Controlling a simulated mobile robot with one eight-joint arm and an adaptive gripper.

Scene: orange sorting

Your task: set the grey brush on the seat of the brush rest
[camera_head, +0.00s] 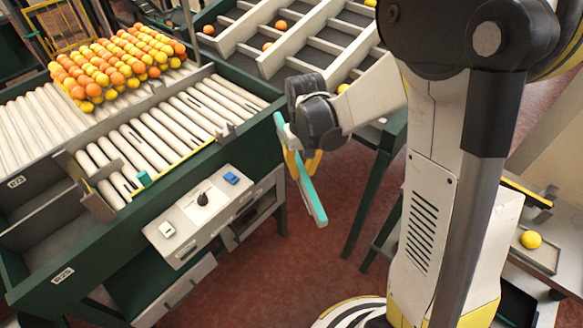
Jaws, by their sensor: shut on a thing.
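My gripper (302,164), with yellow fingers, is shut on a long, narrow brush (309,193). The brush shows a teal strip and a pale greyish strip. It hangs steeply tilted in the air, its lower end toward the lower right, over the gap to the right of the green roller bench. The fingers hold it near its middle and hide part of it. I cannot pick out the brush rest or its seat with certainty.
The green-framed roller bench (262,108) fills the left, with many orange and yellow fruits (120,62) on it. Its control panel (203,214) faces the gap. A divided sorting tray (300,62) stands behind. A yellow fruit (530,240) lies at right. Red floor (325,265) is open below.

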